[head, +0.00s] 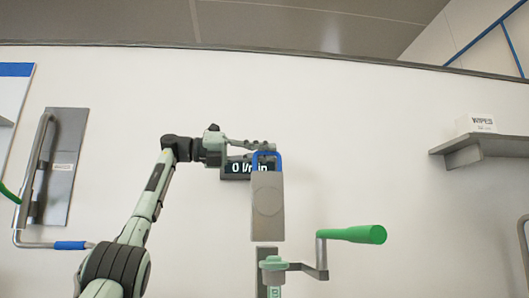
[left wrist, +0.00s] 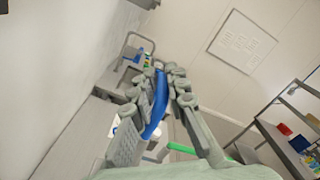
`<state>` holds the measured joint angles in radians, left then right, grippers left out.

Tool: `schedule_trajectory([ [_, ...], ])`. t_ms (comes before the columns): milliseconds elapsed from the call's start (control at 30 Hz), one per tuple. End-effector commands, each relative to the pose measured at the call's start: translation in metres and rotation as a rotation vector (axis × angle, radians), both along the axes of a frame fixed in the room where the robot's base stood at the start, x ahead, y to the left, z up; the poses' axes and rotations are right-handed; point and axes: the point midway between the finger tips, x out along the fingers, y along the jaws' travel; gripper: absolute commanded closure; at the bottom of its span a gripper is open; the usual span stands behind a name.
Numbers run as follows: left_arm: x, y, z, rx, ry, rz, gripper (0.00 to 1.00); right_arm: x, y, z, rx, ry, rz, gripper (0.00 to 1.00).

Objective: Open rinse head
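A grey plate (head: 267,225) with a round mark hangs on the white wall at the middle of the head view. A blue loop handle (head: 277,156) tops it; I cannot tell for sure that this is the rinse head. My left gripper (head: 268,147) is at the top of this handle. My right gripper is in neither view.
A dark display (head: 237,168) reading about 0 l/min is partly behind my gripper. Below right is a crank with a green grip (head: 352,235). A grey panel (head: 66,165) with a bent bar is at left. A shelf (head: 480,150) holds a wipes box (head: 475,123).

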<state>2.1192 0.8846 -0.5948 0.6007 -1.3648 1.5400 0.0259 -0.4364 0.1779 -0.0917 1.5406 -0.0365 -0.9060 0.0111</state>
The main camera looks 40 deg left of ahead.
Motion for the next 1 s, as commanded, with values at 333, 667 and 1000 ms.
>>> schedule_trajectory([
  [333,0.001,0.001,-0.003,0.002,0.005,0.002,0.68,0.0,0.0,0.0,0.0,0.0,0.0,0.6],
  [667,-0.021,0.019,-0.001,0.0,0.001,0.003,0.68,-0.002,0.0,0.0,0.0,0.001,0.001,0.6],
  [1000,-0.074,0.064,-0.001,-0.001,0.004,0.003,0.68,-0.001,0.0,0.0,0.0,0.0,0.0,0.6],
])
